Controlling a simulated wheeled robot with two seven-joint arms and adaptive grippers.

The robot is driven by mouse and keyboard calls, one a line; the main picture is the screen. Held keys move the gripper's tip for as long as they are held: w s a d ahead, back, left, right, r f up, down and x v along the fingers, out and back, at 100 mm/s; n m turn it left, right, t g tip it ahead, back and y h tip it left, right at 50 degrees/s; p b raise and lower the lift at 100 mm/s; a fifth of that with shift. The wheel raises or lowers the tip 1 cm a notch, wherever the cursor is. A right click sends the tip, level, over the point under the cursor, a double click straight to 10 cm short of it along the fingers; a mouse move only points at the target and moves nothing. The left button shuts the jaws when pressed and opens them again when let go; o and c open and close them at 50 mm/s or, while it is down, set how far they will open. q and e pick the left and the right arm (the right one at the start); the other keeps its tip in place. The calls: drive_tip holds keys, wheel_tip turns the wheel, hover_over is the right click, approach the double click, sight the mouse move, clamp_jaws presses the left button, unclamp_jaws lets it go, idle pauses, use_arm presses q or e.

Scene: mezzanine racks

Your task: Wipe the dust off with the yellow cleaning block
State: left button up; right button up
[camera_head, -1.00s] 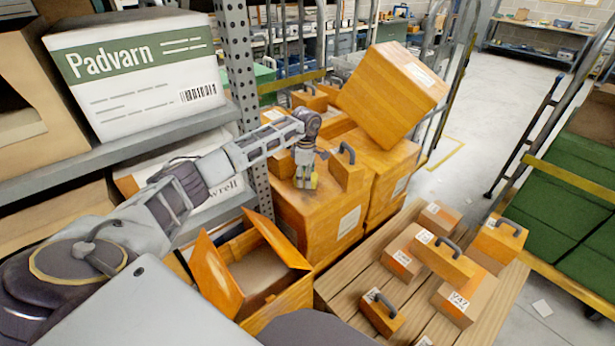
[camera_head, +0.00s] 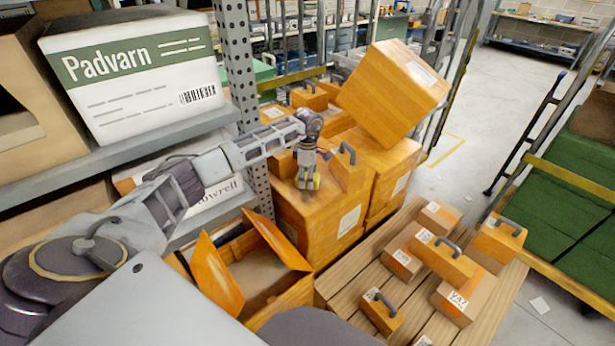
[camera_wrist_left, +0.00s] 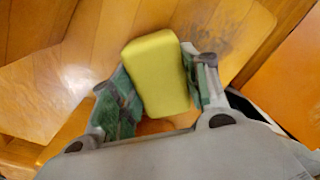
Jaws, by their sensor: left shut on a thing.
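The yellow cleaning block (camera_wrist_left: 157,72) is between the fingers of my left gripper (camera_wrist_left: 160,88) in the left wrist view. My left gripper (camera_head: 307,182) is shut on it and points down at the top of an orange box (camera_head: 318,215). The block shows small and yellow (camera_head: 314,182) at the fingertips, low over or touching the box top; I cannot tell which. A grey dust smudge (camera_wrist_left: 210,40) lies on the orange surface just beyond the block in the wrist view. My right gripper is not in view.
An orange toolbox-like block with a grey handle (camera_head: 346,172) stands right beside the gripper. A tilted orange box (camera_head: 394,93) rests behind. An open orange box (camera_head: 236,287) is in front. A perforated rack post (camera_head: 238,70) stands left; a wooden pallet (camera_head: 335,287) holds several small boxes.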

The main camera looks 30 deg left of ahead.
sight(318, 195)
use_arm(q)
drive_tip(key=shift+w+a+r, duration=0.2)
drive_tip(key=shift+a+r, duration=0.3)
drive_tip(key=shift+a, duration=0.05)
drive_tip(key=shift+d, duration=0.1)
drive_tip(key=shift+s+d, duration=0.15)
drive_tip(key=shift+d, duration=0.15)
drive_tip(key=shift+s+d+f+p, duration=0.2)
drive_tip(key=shift+s+d+f, duration=0.05)
drive_tip(key=shift+d, duration=0.25)
drive_tip(key=shift+s+d+f+p, duration=0.2)
drive_tip(key=shift+d, duration=0.6)
drive_tip(key=shift+f, duration=0.1)
drive_tip(key=shift+s+d, duration=0.1)
drive_tip(key=shift+s+d+f, duration=0.1)
drive_tip(key=shift+s+d, duration=0.1)
drive_tip(key=shift+d, duration=0.3)
drive_tip(key=shift+s+d, duration=0.15)
drive_tip(key=shift+d, duration=0.35)
drive_tip(key=shift+s+d+f+p, duration=0.15)
drive_tip(key=shift+s+d+p, duration=0.15)
drive_tip(key=shift+d, duration=0.3)
